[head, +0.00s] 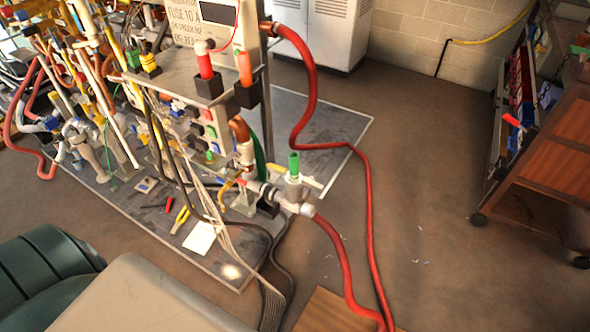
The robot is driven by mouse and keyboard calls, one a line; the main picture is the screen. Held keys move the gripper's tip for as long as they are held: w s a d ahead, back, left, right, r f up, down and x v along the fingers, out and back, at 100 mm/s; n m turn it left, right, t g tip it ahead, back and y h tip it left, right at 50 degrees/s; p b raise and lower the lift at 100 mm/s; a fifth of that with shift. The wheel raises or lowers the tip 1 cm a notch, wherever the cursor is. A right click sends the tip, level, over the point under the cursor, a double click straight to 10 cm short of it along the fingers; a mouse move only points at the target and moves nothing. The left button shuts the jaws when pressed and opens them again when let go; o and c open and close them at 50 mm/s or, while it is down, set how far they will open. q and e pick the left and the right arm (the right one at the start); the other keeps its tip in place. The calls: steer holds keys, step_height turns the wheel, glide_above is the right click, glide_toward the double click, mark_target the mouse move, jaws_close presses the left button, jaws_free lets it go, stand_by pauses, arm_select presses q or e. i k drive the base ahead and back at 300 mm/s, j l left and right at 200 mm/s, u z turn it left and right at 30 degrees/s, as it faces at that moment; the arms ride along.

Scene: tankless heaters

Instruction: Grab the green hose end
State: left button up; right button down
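A short bright green cylinder (294,164) stands upright on top of a white pipe fitting (294,187) near the middle of the head view. It may be the green hose end, but I cannot tell for sure. A darker green curved piece (260,160), perhaps a hose, shows just left of it, partly hidden behind the pipework. Neither of my grippers is in the picture.
A red hose (332,245) runs from the fitting across the floor. Another red hose (370,215) loops beside it. The pipe-covered rig (205,130) fills the left. A wheeled wooden cart (555,165) stands right. The floor (440,200) between is mostly clear.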

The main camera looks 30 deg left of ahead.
mark_target(294, 176)
steer(key=i+u, duration=0.1)
steer(key=u, duration=0.25)
steer(key=i+l+u, duration=0.1)
steer(key=u, duration=0.3)
steer(key=l, duration=0.05)
